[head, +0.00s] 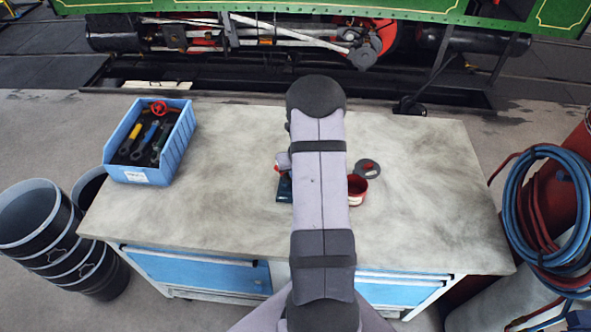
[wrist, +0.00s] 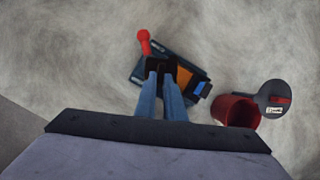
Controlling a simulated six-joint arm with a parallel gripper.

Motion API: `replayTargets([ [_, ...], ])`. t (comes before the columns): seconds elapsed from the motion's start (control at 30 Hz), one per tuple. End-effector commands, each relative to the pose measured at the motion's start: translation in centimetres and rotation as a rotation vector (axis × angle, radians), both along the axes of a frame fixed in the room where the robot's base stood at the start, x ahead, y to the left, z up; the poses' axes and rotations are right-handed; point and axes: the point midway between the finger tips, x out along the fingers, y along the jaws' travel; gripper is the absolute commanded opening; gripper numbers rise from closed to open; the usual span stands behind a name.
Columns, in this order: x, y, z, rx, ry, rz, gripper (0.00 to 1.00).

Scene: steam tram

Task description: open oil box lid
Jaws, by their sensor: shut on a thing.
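The oil box (wrist: 190,72) is a small dark teal box on the workbench, lying at an angle in the wrist view. An orange area and a blue patch show on its right part. A red knob (wrist: 144,40) sticks out at its upper left. My gripper (wrist: 161,68), with two blue fingers, reaches over the box and is shut on a dark part of it that looks like the lid. The fingers hide the exact hold and how far the lid is raised. In the head view my arm covers most of the oil box (head: 284,189).
A red can (wrist: 238,112) and a dark round disc (wrist: 275,97) sit right of the box. A blue tool bin (head: 150,145) stands at the bench's left. The workbench (head: 420,200) is otherwise clear. Hoses (head: 545,210) hang at the right; a green tram stands behind.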

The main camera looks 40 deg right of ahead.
Motion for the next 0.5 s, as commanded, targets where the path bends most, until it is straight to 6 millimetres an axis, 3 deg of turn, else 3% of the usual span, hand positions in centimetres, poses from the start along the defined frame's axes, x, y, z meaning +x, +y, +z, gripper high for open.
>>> replayTargets([
  [0.27, -0.37, -0.11, -0.32, 0.002, 0.005, -0.008, 0.00],
  [0.3, -0.38, -0.11, -0.32, 0.002, 0.005, -0.008, 0.14],
  [0.37, -0.35, -0.10, -0.30, 0.002, 0.005, -0.008, 0.28],
  [0.5, -0.24, -0.06, -0.21, 0.001, 0.004, -0.004, 0.30],
])
